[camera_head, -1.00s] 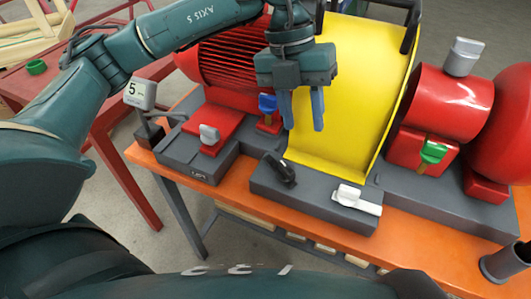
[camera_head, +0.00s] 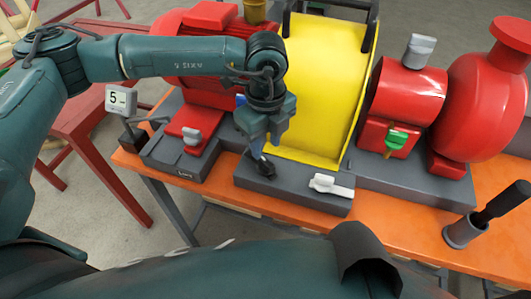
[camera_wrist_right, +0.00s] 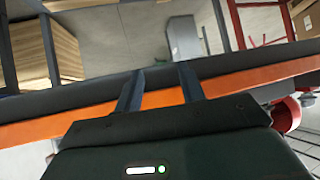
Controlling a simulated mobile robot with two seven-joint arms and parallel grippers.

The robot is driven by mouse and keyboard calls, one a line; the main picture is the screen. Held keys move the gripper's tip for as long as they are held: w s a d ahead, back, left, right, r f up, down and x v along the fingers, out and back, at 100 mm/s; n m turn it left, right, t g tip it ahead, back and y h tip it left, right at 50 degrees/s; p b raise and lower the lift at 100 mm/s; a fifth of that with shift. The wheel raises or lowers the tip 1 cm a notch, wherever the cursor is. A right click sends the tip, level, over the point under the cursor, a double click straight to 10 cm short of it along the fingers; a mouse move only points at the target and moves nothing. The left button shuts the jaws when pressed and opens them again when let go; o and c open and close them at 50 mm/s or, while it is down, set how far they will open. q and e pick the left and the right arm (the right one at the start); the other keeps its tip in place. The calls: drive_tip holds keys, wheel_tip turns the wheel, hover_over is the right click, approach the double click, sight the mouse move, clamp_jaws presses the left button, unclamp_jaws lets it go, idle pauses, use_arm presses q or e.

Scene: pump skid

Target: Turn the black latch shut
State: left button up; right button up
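The black latch (camera_head: 264,167) sits on the left part of the dark grey block (camera_head: 292,192) in front of the yellow guard. My left gripper (camera_head: 266,148) points down right at the latch, and its fingers partly cover it. The two fingers look apart, with the latch's upper end close to the tips; whether they touch it I cannot tell. My right gripper (camera_wrist_right: 160,88) shows in the right wrist view with its fingers apart and nothing between them, over the orange table edge.
A white latch (camera_head: 330,186) lies on the same block, to the right. The yellow guard (camera_head: 318,90) rises just behind. A grey knob (camera_head: 192,136) on a red base stands left, a green handle (camera_head: 397,139) right. A grey cup (camera_head: 463,232) holds a black-handled thing.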

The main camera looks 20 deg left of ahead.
sight(266, 161)
use_arm(q)
drive_tip(key=shift+f+p, duration=0.35)
drive_tip(key=shift+f, duration=2.4)
drive_tip(key=shift+c, duration=0.5)
clamp_jaws()
